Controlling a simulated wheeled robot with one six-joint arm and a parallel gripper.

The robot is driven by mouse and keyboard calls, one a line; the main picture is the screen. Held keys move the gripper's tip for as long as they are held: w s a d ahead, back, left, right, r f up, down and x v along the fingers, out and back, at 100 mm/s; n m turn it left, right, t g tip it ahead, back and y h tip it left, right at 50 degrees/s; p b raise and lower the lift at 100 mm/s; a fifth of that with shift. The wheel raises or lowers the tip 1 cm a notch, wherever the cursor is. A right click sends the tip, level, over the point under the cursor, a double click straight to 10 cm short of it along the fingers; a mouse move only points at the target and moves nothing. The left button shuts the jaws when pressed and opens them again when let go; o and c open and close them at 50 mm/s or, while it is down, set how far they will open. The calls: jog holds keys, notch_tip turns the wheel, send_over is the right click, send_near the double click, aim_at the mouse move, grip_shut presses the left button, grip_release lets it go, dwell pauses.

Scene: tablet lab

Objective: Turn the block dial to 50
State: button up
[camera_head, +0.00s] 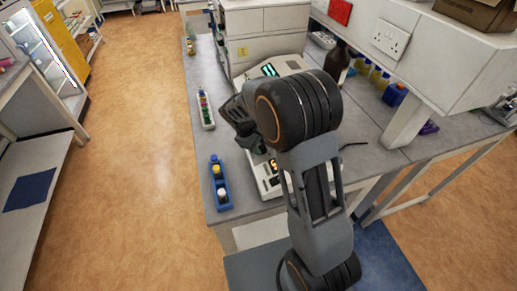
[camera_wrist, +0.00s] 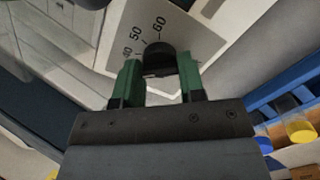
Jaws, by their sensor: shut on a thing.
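The block dial (camera_wrist: 159,58) is a black round knob on a pale panel (camera_wrist: 118,38) in the wrist view. The numbers 40, 50 and 60 are printed around its upper left side. My gripper (camera_wrist: 160,70) has its two green fingers on either side of the knob and is shut on it. The dial's pointer mark is hidden or too small to read. In the head view my gripper (camera_head: 250,138) is mostly hidden behind my own arm, over a white device (camera_head: 268,180) on the bench. The dial is hidden there.
A blue rack (camera_head: 220,190) with a yellow and a white cap stands at the bench's left edge. A white rack (camera_head: 205,112) with coloured caps stands behind it. Another white instrument with a green-lit display (camera_head: 270,70) stands farther back. The floor at left is clear.

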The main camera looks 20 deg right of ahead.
jog(key=m+b, duration=0.4)
jog(key=m, duration=0.2)
jog(key=shift+f+m+y, duration=0.15)
jog(key=shift+m+y, duration=0.15)
jog(key=m+b, duration=0.3)
jog(key=m, duration=0.1)
jog(key=shift+d+m, duration=0.1)
jog(key=shift+m, duration=0.3)
jog(key=shift+r+m, duration=0.2)
jog(key=shift+m, duration=0.1)
jog(key=o, duration=0.9)
jog(key=v, duration=1.4)
jog(key=shift+d, duration=0.2)
jog(key=shift+w, duration=0.1)
